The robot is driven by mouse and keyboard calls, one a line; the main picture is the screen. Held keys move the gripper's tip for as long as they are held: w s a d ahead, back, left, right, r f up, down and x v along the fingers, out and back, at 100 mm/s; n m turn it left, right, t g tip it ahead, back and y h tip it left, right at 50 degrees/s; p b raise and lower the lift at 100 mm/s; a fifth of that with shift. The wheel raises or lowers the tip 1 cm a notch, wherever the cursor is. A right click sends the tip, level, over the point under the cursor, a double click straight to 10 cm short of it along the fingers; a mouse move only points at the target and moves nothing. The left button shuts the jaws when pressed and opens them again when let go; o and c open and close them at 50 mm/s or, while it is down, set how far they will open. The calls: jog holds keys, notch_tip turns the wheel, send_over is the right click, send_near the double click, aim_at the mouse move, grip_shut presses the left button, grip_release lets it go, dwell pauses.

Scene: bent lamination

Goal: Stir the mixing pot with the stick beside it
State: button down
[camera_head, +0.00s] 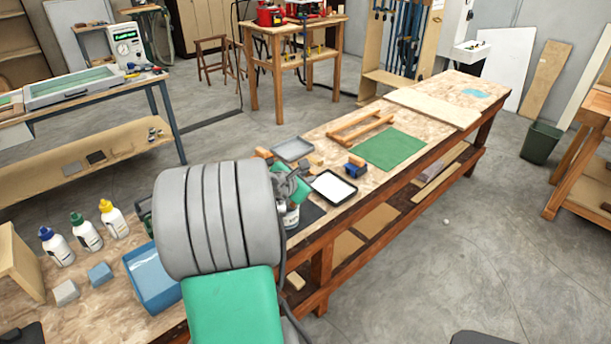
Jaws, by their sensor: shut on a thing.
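My gripper (284,182) shows only in part, just right of my large grey arm link, over the near part of the long workbench. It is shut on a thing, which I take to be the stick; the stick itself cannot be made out. A small white pot (292,217) with a dark label, seemingly the mixing pot, stands on the bench below the gripper. My arm hides its left side, and its inside cannot be seen. Whether the stick is inside the pot cannot be told.
A black-rimmed tray with a white sheet (333,187) lies right of the pot. A grey tray (292,149), a blue tool (355,167) and a green mat (390,148) lie farther back. Several bottles (112,218) and a blue tub (153,278) stand at the left.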

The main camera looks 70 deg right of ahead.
notch_tip(320, 180, down, 7)
jog(key=w+b, duration=0.2)
jog(key=b, duration=0.1)
jog(key=shift+w+r+b, duration=0.2)
jog(key=shift+w+b, duration=0.2)
